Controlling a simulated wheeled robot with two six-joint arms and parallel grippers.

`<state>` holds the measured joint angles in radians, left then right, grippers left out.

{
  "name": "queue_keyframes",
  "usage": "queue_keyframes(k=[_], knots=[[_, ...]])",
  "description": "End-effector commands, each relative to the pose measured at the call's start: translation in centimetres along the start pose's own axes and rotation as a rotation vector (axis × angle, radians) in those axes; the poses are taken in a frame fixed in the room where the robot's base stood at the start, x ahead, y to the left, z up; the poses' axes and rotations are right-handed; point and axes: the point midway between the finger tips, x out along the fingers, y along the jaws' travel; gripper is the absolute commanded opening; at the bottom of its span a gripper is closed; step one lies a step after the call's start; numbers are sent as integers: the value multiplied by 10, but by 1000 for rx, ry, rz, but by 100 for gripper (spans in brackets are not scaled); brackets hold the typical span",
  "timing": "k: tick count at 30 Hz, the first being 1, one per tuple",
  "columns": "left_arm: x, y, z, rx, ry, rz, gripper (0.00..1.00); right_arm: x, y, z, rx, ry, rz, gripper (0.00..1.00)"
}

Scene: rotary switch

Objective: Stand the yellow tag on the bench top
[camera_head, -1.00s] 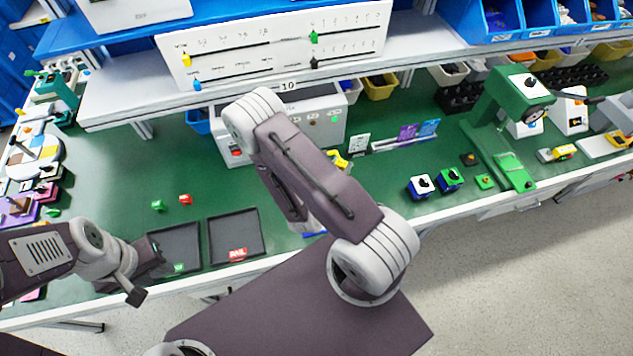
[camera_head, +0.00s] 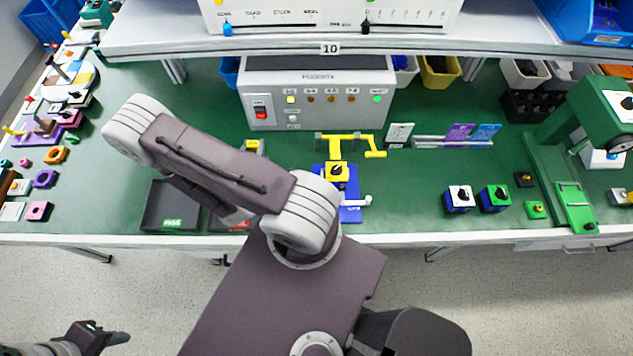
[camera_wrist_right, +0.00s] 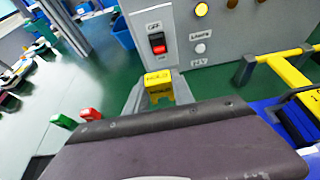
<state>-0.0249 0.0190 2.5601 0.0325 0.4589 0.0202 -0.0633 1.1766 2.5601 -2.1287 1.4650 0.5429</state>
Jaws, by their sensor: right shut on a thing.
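The yellow tag (camera_wrist_right: 158,85) has dark lettering on its upper edge and short legs below. In the wrist view it sits between the two grey fingers of my right gripper (camera_wrist_right: 158,98), which is shut on it. It looks roughly upright, in front of the grey control box. I cannot tell whether its feet touch the green bench top (camera_head: 400,185). In the head view the tag (camera_head: 254,146) shows just beyond my right arm, which hides most of that gripper. My left gripper (camera_head: 103,338) is low at the left, off the bench, and its opening is unclear.
The control box (camera_head: 320,92) with a red switch stands behind the tag. A yellow crank fixture (camera_head: 345,140) on a blue base is to the right. A dark tray (camera_head: 170,207) lies to the left, partly behind my arm. Switch blocks (camera_head: 459,198) stand further right.

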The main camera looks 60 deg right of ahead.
Motion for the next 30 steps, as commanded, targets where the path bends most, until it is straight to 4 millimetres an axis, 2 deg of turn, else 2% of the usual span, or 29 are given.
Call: queue_keyframes(k=[10,13,17,18,19,25,30], knots=[[2,0,0,0,0,0,36,2,-1,-2,2,0,-4,0],[14,0,1,0,0,0,36,6,4,-9,4,-3,-3,0],[48,-1,5,0,0,0,36,17,27,-25,10,-3,1,0],[32,-1,4,0,-2,0,36,17,36,-19,5,-2,0,0],[29,-1,3,0,-1,0,36,19,43,-22,5,-1,0,0],[26,0,2,0,0,0,36,39,88,-45,5,-2,-2,0],[26,0,3,0,0,0,36,49,111,-56,3,-1,-3,0]])
